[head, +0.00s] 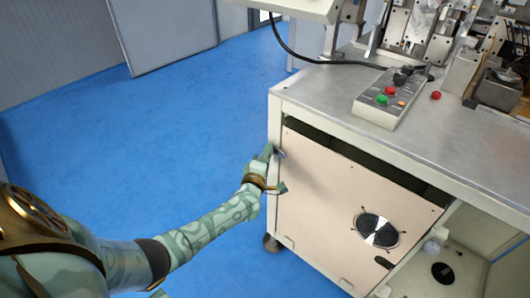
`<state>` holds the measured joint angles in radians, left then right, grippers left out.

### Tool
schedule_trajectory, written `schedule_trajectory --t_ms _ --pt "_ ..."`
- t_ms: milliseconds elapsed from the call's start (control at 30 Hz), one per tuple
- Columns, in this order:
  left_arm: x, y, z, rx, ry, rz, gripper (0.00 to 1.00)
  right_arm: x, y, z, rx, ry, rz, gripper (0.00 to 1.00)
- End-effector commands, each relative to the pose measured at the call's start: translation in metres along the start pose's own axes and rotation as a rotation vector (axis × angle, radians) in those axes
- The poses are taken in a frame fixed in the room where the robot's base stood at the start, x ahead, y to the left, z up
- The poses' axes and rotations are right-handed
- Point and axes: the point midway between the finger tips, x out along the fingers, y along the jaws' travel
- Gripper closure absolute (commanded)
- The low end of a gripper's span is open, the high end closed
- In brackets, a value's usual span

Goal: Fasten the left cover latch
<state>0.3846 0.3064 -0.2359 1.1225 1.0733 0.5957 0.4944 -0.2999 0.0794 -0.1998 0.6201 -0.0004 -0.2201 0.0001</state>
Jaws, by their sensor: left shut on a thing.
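The beige cover (335,200) is the front panel of the coil winder's cabinet, with a round vent in its lower right. The left cover latch (281,154) is a small grey piece at the cover's upper left edge, mostly hidden by my gripper. My left gripper (273,154) is at that edge, shut on the latch. The fingertips are small in the view, so the latch's exact position is not clear. A dark gap runs along the cover's top edge. My right gripper is not in view.
A control box (385,105) with red and green buttons stands on the grey tabletop (320,88), by the winder mechanism. An open compartment (470,235) lies right of the cover. The blue floor (160,125) at left is clear.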

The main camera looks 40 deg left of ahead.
Motion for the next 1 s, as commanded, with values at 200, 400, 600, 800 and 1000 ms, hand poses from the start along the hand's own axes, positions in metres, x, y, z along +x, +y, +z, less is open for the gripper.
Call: schedule_trajectory --t_ms 200,400,600,800,1000 --pt "0.0001 0.0013 -0.0006 -0.074 0.001 -0.032 0.92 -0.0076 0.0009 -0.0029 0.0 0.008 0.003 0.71" --pt "0.0001 0.0004 -0.0007 -0.103 0.001 -0.043 0.92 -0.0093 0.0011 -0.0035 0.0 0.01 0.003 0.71" --pt "0.0001 -0.0002 -0.0007 -0.107 0.001 -0.046 0.92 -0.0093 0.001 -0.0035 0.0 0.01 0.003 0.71" --pt "0.0001 -0.0002 -0.0008 -0.106 0.001 -0.045 0.92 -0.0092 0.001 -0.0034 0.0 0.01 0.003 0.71" --pt "0.0001 0.0001 -0.0006 -0.106 0.001 -0.045 0.48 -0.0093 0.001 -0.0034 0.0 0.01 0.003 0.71"
